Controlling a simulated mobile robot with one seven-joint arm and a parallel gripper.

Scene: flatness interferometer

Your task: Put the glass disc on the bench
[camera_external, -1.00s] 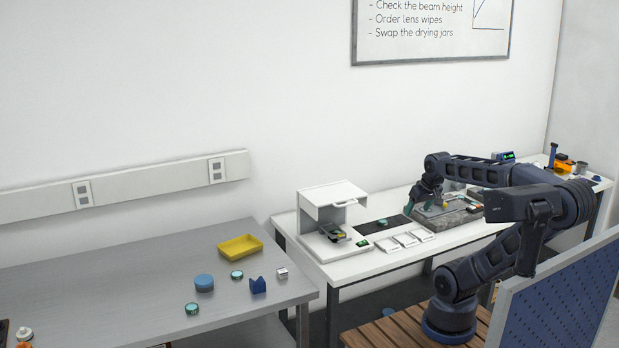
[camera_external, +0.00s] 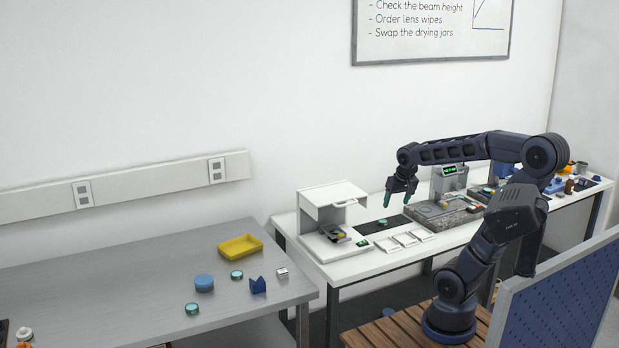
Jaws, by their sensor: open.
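Several small teal-rimmed discs look like glass discs, and I cannot tell which is the task's. One disc (camera_external: 382,222) lies on a dark mat on the white bench (camera_external: 350,268). Two more, an upper disc (camera_external: 236,274) and a lower disc (camera_external: 192,308), lie on the grey bench (camera_external: 110,295) at left. My gripper (camera_external: 399,200) is open with its teal fingers pointing down. It appears above the dark mat, up and right of the disc there, with nothing visible between the fingers.
A white hooded instrument (camera_external: 336,195) stands left of the mat. A grey stone-based instrument (camera_external: 436,215) with a green display stands right. White trays (camera_external: 405,240) line the front. A yellow tray (camera_external: 240,245), blue round block (camera_external: 204,282) and blue notched block (camera_external: 258,286) sit on the grey bench.

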